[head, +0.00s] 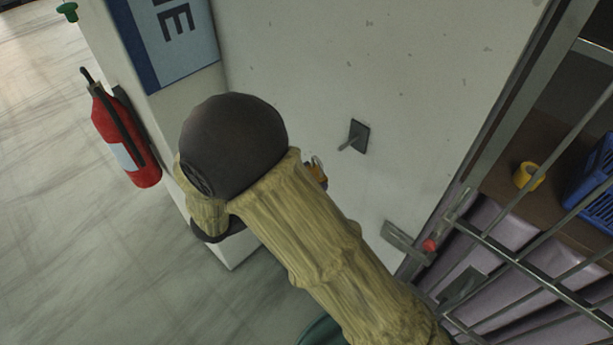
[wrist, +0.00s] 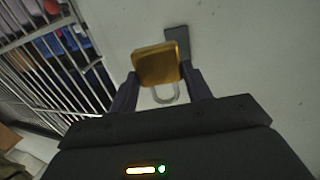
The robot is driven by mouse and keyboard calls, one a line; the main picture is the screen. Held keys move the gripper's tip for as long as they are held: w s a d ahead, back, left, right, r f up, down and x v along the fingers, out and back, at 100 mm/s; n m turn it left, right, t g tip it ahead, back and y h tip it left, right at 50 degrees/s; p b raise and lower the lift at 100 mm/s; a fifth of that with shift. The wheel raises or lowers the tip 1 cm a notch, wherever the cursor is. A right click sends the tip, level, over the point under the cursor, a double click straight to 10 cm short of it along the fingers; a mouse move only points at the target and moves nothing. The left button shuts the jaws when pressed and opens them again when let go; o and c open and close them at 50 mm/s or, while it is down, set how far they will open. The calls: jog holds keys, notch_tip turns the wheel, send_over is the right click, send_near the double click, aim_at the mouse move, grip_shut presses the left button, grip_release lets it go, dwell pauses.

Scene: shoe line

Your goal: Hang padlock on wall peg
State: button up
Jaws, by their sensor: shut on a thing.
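The padlock (wrist: 157,65) has a brass-coloured body and a grey shackle. In the wrist view my gripper (wrist: 161,82) is shut on it, with the shackle (wrist: 166,97) showing between the fingers. In the head view only a small part of the padlock (head: 318,167) shows past my arm, and my gripper is mostly hidden. The wall peg (head: 355,137) is a dark square plate with a short rod, on the pale wall to the right of the padlock. In the wrist view its plate (wrist: 178,40) shows just behind the padlock; whether they touch I cannot tell.
The pale wall (head: 420,80) around the peg is bare. A barred gate (head: 530,275) with a latch (head: 405,240) stands to the right. Behind it are a yellow roll (head: 528,176) and a blue crate (head: 593,185). A red fire extinguisher (head: 125,140) hangs at the left.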

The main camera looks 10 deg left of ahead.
jog(key=shift+w+d+f+b, duration=0.35)
jog(key=shift+w+d, duration=0.8)
jog(key=shift+w, duration=0.35)
jog(key=shift+w+d+f+b, duration=0.2)
jog(key=shift+w+d+b, duration=0.15)
jog(key=shift+w+d, duration=1)
jog(key=shift+w+d+f+b, duration=0.35)
jog(key=shift+w+d, duration=0.65)
jog(key=shift+w, duration=0.65)
jog(key=shift+r, duration=0.1)
jog(key=o, duration=1.2)
jog(key=shift+s+a, duration=0.1)
jog(key=b+v, duration=0.6)
jog(key=v, duration=1.1)
jog(key=shift+a, duration=0.1)
